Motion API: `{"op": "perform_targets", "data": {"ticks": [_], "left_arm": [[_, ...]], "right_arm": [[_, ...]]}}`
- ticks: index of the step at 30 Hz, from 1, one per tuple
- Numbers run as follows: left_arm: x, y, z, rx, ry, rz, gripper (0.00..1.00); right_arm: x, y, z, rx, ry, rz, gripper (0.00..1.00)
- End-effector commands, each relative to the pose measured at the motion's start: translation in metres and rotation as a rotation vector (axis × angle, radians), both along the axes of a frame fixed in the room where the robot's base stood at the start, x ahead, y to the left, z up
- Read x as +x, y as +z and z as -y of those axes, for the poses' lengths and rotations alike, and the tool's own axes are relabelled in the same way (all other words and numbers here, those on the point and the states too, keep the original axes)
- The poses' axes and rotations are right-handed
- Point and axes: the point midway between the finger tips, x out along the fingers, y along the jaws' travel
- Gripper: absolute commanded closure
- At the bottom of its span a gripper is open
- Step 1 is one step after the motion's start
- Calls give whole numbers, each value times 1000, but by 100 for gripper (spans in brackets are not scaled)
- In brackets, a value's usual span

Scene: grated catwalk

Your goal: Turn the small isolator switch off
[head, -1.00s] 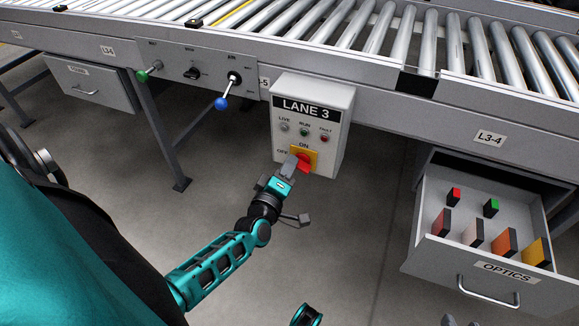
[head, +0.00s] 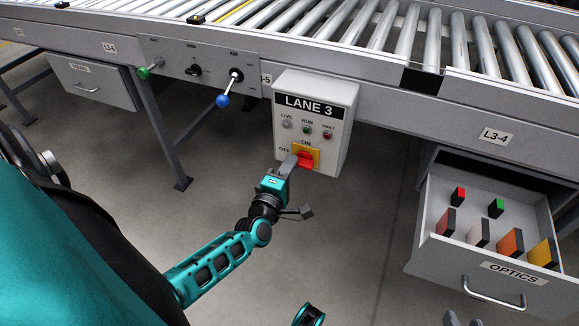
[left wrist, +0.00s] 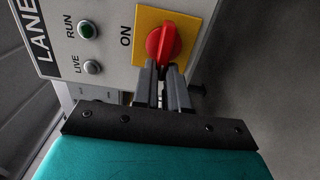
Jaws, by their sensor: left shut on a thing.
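The small isolator switch is a red rotary knob (head: 305,160) on a yellow plate (head: 315,151), low on the front of the grey LANE 3 box (head: 340,105). ON is printed above the plate and OFF to its left. My left gripper (head: 288,165) reaches up from below left, its fingers closed on the knob. In the left wrist view the fingers (left wrist: 162,82) meet the lower end of the red knob (left wrist: 163,44). They hide that end, and the knob's exact angle is hard to tell. Dark tips, apparently my right gripper (head: 461,320), show at the bottom edge, mostly cut off.
Above the switch on the box are LIVE, RUN and FAULT lamps (head: 306,131). A panel to the left carries a green-knobbed lever (head: 144,73), a black knob (head: 194,70) and a blue-knobbed lever (head: 223,101). An open OPTICS drawer (head: 480,262) juts out at right. The roller conveyor runs above.

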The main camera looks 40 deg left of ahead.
Motion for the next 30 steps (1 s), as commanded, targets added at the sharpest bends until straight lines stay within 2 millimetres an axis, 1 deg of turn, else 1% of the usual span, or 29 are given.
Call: {"op": "perform_targets", "data": {"ticks": [7,8,15,21,24,26,29,30], "left_arm": [[0,0,0,-5,0,-1,100],[0,0,0,-5,0,-1,84],[0,0,0,-2,0,-1,62],[0,0,0,-1,0,-1,62],[-4,0,1,-1,0,-2,62],[-9,0,2,-1,0,-3,62],[-25,1,6,-1,-1,-5,62],[-33,1,8,-1,0,-5,62]], "right_arm": [[-1,0,0,0,-1,-1,63],[-1,0,1,0,-1,-2,63],[-3,-2,1,0,-3,-6,63],[-3,-2,1,-1,-3,-7,63],[-3,-1,1,-1,-4,-6,63],[-3,2,1,-1,-4,-5,63],[-2,6,2,-1,-5,-1,63],[-2,8,2,-1,-6,1,63]]}}
